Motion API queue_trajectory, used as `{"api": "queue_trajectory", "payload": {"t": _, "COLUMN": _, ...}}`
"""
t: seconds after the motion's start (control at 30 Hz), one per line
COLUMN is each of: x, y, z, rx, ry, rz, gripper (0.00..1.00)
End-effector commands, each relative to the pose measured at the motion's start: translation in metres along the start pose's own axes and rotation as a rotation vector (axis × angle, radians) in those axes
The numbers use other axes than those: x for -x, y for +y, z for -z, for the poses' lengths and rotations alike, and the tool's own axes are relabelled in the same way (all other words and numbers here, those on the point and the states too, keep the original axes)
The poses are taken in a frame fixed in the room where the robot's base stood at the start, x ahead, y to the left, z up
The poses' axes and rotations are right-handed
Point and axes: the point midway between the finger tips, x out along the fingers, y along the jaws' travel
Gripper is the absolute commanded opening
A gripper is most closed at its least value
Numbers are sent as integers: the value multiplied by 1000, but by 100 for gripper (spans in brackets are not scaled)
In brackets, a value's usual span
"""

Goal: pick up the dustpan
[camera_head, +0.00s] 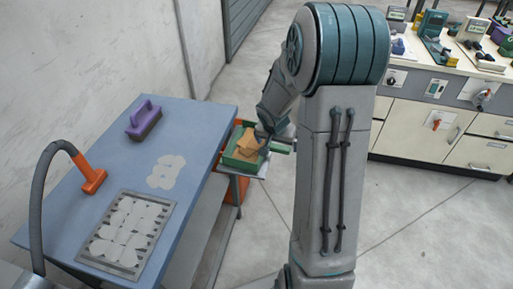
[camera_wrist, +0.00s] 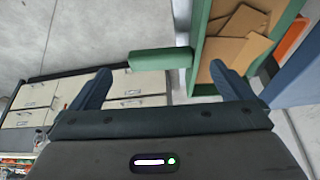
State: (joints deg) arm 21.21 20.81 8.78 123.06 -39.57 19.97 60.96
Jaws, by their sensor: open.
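The green dustpan (camera_head: 233,156) holds brown flat pieces and rests on a small stand just past the blue table's right edge. In the wrist view the dustpan (camera_wrist: 196,35) is at upper right, with its green handle (camera_wrist: 160,58) pointing left. My gripper (camera_wrist: 160,66) is open, its two fingers on either side of the handle in the picture. The handle appears at or just beyond the fingertips; I cannot tell whether they touch. In the head view my arm and gripper partly cover the dustpan's right side.
The blue table (camera_head: 200,120) carries a purple brush (camera_head: 143,118), an orange nozzle (camera_head: 92,178) on a grey hose, and a grey patterned plate (camera_head: 128,232). An orange thing (camera_head: 233,192) sits below the dustpan. Cabinets (camera_head: 420,125) stand at right, with clear floor between.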

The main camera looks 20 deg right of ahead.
Motion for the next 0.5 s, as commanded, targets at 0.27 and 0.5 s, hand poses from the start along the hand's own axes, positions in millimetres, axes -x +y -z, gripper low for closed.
{"api": "queue_trajectory", "payload": {"t": 0.27, "x": -36, "y": -4, "z": 3, "rx": -1, "ry": -3, "rz": -1, "gripper": 100}}
{"api": "queue_trajectory", "payload": {"t": 0.5, "x": -48, "y": -4, "z": 3, "rx": 0, "ry": -1, "rz": 0, "gripper": 100}}
